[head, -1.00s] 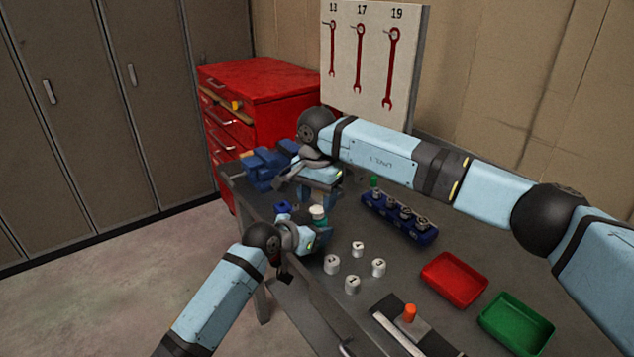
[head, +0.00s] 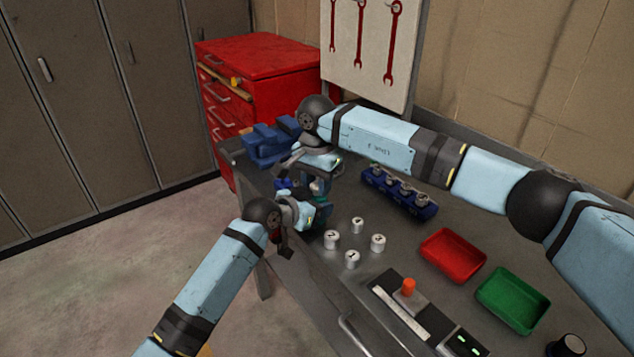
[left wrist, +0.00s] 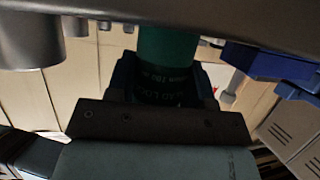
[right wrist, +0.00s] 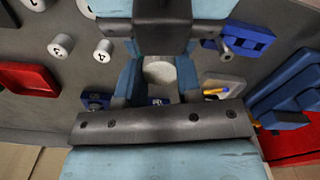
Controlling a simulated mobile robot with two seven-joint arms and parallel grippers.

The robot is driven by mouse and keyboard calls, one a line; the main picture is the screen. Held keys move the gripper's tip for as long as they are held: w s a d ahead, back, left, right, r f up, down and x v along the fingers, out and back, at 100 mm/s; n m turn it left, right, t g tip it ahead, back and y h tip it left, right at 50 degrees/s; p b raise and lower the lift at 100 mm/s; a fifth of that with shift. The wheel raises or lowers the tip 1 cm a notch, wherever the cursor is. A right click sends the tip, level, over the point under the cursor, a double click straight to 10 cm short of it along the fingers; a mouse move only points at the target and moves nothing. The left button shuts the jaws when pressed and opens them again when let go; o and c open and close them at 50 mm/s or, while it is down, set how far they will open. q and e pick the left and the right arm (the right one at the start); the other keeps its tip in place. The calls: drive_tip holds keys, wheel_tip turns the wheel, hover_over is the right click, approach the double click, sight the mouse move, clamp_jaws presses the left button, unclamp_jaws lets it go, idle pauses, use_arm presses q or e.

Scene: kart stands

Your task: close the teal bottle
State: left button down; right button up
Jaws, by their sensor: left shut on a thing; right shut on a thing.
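The teal bottle (left wrist: 168,45) is between my left gripper's fingers in the left wrist view, with a dark lettered band on it. In the head view my left gripper (head: 314,212) is shut on it near the table's left edge. My right gripper (head: 318,180) is directly above, pointing down, shut on the pale cap (head: 316,187). In the right wrist view the cap's round pale top (right wrist: 160,73) shows between the fingers. The cap is at the bottle's top; the joint is mostly hidden, and I cannot tell whether it is fully seated.
Several white numbered pieces (head: 332,239) stand just right of the grippers. A blue rack (head: 399,193) with metal parts is behind them. A red tray (head: 453,255), a green tray (head: 513,300) and an orange-knobbed device (head: 408,288) are to the right. A blue vise (head: 268,145) stands behind left.

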drive_tip(key=m, duration=0.3)
drive_tip(key=o, duration=1)
drive_tip(key=shift+r, duration=2.3)
drive_tip(key=shift+a, duration=0.1)
drive_tip(key=shift+c, duration=0.3)
